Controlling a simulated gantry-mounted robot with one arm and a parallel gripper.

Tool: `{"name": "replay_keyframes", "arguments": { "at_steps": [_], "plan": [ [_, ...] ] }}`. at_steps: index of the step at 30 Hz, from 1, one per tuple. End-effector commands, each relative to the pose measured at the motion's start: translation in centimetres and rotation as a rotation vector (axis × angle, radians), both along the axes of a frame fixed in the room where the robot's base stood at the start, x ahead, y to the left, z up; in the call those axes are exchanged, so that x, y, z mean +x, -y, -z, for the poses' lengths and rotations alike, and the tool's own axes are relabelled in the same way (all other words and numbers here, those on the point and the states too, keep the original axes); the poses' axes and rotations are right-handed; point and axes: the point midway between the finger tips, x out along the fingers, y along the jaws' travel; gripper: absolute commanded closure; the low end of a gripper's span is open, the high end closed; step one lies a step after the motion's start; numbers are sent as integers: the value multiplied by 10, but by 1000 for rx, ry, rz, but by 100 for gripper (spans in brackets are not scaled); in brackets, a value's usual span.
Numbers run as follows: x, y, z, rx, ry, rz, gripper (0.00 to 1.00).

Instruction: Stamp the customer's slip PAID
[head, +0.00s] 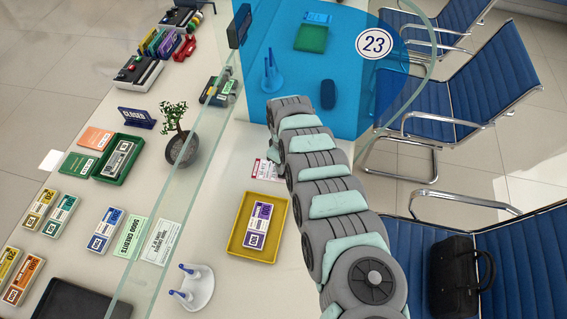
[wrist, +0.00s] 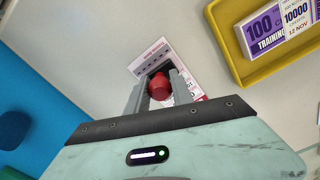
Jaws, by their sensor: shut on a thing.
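The customer's slip (wrist: 151,57), a white paper with red print and grey boxes, lies on the pale counter. In the head view the slip (head: 261,171) shows only in part beside my arm. My gripper (wrist: 160,85) is over the slip, its two grey fingers shut on a red stamp (wrist: 160,88). Only the stamp's rounded red top shows; its underside is hidden. I cannot tell whether the stamp touches the paper. In the head view the stamp is hidden and my arm covers most of the gripper.
A yellow tray (head: 235,244) with a purple-banded note bundle (head: 258,226) stands close to the slip. A glass screen (head: 186,160) crosses the counter to its left. A plant (head: 181,145), a green tray (head: 98,175) and several note bundles are beyond the glass.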

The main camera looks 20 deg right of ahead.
Motion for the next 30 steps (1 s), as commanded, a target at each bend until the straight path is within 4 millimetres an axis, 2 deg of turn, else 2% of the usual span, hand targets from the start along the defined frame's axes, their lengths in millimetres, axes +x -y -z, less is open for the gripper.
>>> {"name": "replay_keyframes", "arguments": {
  "at_steps": [11, 30],
  "plan": [
    [-1, -1, -1, 1, -3, 0, 98],
    [0, 0, -52, -1, -1, -1, 98]
  ]
}}
